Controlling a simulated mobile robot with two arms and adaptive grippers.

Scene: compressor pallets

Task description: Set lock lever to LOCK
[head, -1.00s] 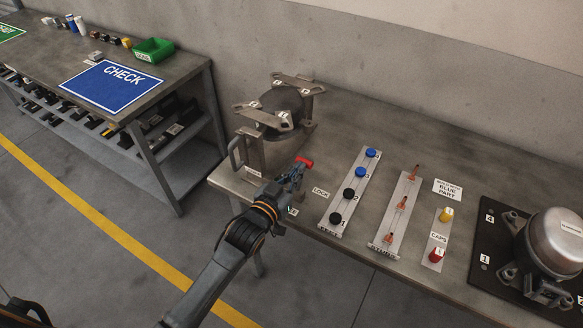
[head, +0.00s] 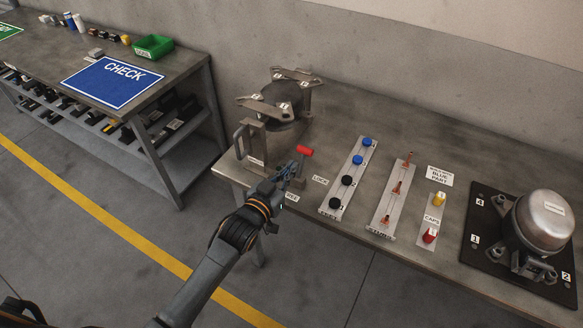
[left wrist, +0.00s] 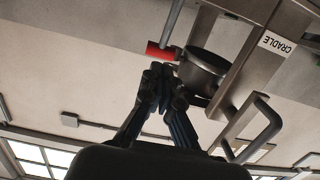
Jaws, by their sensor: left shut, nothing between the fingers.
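The lock lever has a red grip (head: 304,151) and stands at the near front corner of the bench, beside the cradle. The LOCK label (head: 320,181) is to its right and the FREE label (head: 292,196) lies nearer the bench edge. I cannot tell which setting the lever is in. My left gripper (head: 288,170) is shut and empty, just left of and below the red grip and seemingly apart from it. In the left wrist view the shut fingertips (left wrist: 160,75) are close to the red grip (left wrist: 162,50). My right gripper is out of view.
The metal cradle (head: 255,152) with clamps holds a dark compressor (head: 287,100) behind the lever. To the right are a strip with blue and black caps (head: 350,172), a strip with orange parts (head: 396,188) and a silver compressor (head: 545,218) on a dark pallet (head: 478,225).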

